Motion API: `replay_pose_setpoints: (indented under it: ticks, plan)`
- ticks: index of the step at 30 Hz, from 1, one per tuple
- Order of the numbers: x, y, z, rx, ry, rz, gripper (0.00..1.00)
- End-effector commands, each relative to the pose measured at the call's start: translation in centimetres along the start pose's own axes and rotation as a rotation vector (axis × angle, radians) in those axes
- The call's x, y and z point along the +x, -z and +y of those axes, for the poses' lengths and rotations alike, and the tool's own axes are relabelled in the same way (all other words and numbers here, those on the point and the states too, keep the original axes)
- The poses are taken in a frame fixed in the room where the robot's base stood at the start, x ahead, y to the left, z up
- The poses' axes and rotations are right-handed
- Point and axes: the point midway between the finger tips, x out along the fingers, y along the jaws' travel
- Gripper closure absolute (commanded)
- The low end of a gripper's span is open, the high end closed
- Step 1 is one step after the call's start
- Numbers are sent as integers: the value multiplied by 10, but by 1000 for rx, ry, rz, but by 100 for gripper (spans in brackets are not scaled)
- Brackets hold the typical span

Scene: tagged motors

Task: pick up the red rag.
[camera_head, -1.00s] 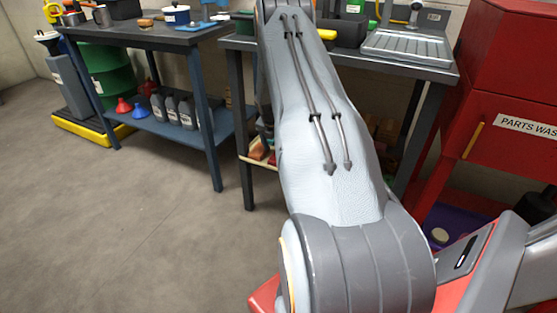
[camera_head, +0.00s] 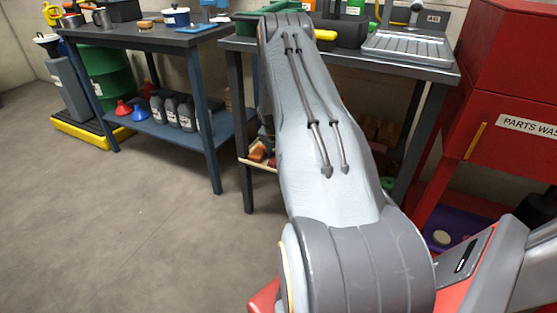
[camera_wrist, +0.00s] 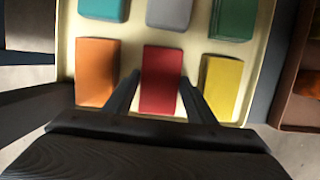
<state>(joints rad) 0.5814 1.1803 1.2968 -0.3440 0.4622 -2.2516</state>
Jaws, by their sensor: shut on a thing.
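In the wrist view the red rag (camera_wrist: 162,82) is a folded, block-like piece in the near row of a cream tray (camera_wrist: 143,50). My gripper (camera_wrist: 160,90) has one dark finger on each side of the red rag and is shut on it. I cannot tell whether the rag is lifted off the tray floor. In the head view my arm covers the gripper, and the red rag is hidden.
An orange rag (camera_wrist: 97,72) lies left of the red one and a yellow rag (camera_wrist: 222,86) right. Teal (camera_wrist: 103,8), grey (camera_wrist: 169,13) and green (camera_wrist: 233,18) rags lie behind. The head view shows a workbench (camera_head: 415,68) and red parts washer (camera_head: 510,150).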

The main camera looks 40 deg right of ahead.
Motion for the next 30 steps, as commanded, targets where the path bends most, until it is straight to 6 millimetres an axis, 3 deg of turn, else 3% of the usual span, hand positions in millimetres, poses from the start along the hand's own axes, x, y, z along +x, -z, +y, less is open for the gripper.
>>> replay_pose_setpoints:
  ticks: [5,18,30]
  plan:
    - [-11,-3,0,1,-1,-1,72]
    - [-85,-24,0,1,-1,-1,72]
    - [-96,-27,0,0,0,1,72]
